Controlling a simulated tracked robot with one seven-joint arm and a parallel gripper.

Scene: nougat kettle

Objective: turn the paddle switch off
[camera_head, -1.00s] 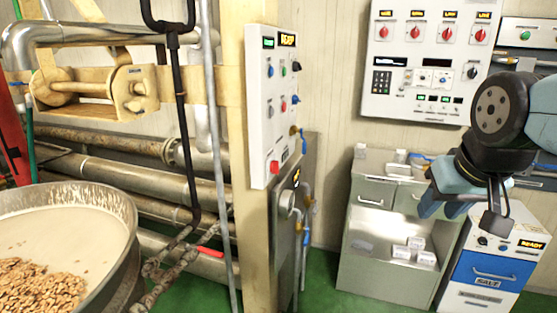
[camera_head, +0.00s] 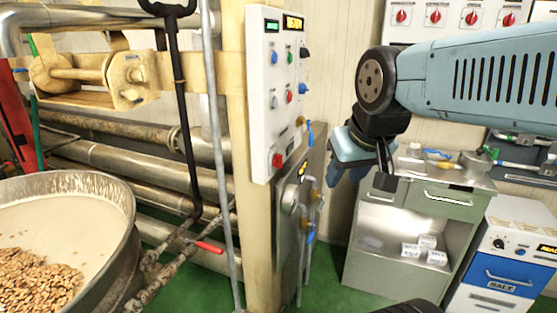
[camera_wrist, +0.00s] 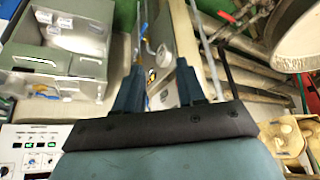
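A white control box (camera_head: 276,140) on the tan post (camera_head: 246,200) carries coloured buttons and knobs, two lit displays and a big red button. A dark lever-like control (camera_head: 304,52) sits at its upper right; I cannot tell for sure that this is the paddle switch. My gripper (camera_head: 346,160) hangs in the air to the right of the box, apart from it. In the wrist view my gripper (camera_wrist: 160,85) has its two blue fingers spread with nothing held between them. The switch cannot be made out in the wrist view.
Below the box is a grey unit (camera_head: 290,200) with blue-handled valves (camera_head: 309,233). A metal cabinet (camera_head: 365,265) stands to the right, beside a blue-and-white salt machine (camera_head: 497,275). A kettle (camera_head: 125,250) with nuts is at left. Green floor shows between.

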